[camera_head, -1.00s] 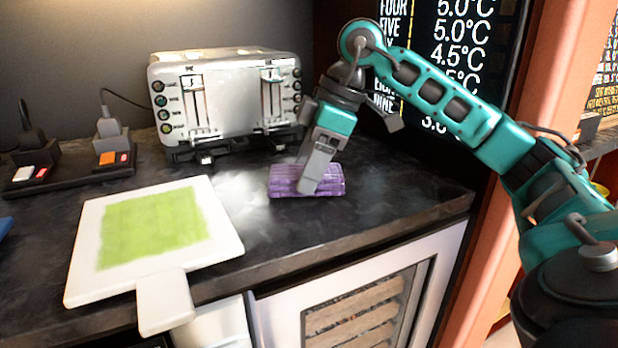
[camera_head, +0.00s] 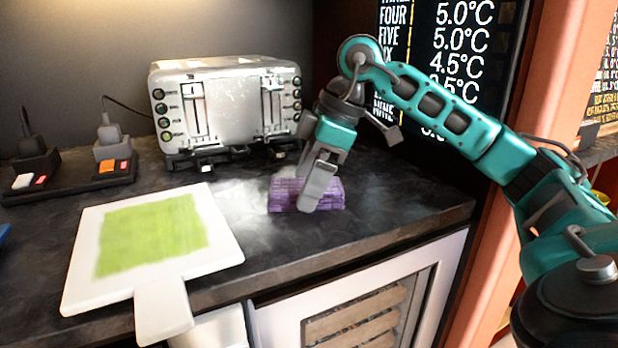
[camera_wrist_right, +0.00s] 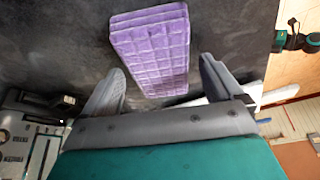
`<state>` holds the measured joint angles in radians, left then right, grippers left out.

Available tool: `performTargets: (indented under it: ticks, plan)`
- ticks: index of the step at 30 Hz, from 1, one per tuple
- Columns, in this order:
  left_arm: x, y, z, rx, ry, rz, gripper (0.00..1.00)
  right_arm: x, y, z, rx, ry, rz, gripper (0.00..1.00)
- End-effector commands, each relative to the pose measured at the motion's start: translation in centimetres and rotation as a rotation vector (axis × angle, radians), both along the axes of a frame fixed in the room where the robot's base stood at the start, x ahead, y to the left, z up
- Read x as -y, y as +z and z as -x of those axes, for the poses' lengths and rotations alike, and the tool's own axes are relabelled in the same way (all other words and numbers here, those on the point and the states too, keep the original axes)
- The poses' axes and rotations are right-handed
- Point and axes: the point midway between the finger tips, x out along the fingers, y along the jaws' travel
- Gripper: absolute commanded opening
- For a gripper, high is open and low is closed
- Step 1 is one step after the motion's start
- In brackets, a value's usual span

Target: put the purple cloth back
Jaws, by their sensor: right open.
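The purple cloth (camera_head: 331,196) is a folded block lying on the dark countertop, in front of the toaster's right side. It also shows in the right wrist view (camera_wrist_right: 152,50), ahead of and between the two fingers. My right gripper (camera_head: 310,205) is in front of the cloth in the head view and hides part of it. In the right wrist view the gripper (camera_wrist_right: 160,80) is open, its fingers spread apart with nothing held. My left gripper is not in view.
A silver toaster (camera_head: 225,100) stands at the back. A white board (camera_head: 85,235) with a green area lies at the left front. A power strip (camera_head: 80,178) with plugs is at the far left. The counter right of the cloth is clear.

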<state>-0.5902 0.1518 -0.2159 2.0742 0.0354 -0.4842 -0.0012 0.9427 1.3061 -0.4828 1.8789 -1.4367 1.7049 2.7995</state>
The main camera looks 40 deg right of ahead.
Motion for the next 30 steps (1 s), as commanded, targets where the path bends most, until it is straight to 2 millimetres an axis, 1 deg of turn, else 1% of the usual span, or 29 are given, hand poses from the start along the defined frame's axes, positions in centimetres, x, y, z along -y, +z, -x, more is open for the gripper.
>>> performTargets:
  ticks: [5,12,15,18,23,30]
  plan:
    - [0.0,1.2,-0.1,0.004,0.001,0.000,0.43,0.7,2.5,0.5,0.004,-0.002,0.001,0.93]
    - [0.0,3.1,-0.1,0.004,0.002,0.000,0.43,2.2,7.6,1.8,0.004,-0.002,-0.002,0.93]
    - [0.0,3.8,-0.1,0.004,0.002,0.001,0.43,2.7,9.2,2.2,0.003,-0.003,-0.001,0.93]
    - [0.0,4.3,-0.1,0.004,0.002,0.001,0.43,3.1,10.4,2.6,0.003,-0.002,-0.001,0.93]
    - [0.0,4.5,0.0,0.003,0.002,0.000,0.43,3.5,11.2,2.9,0.000,-0.001,-0.001,0.93]
    - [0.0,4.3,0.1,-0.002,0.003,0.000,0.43,3.5,11.3,2.9,0.000,-0.001,-0.001,0.93]
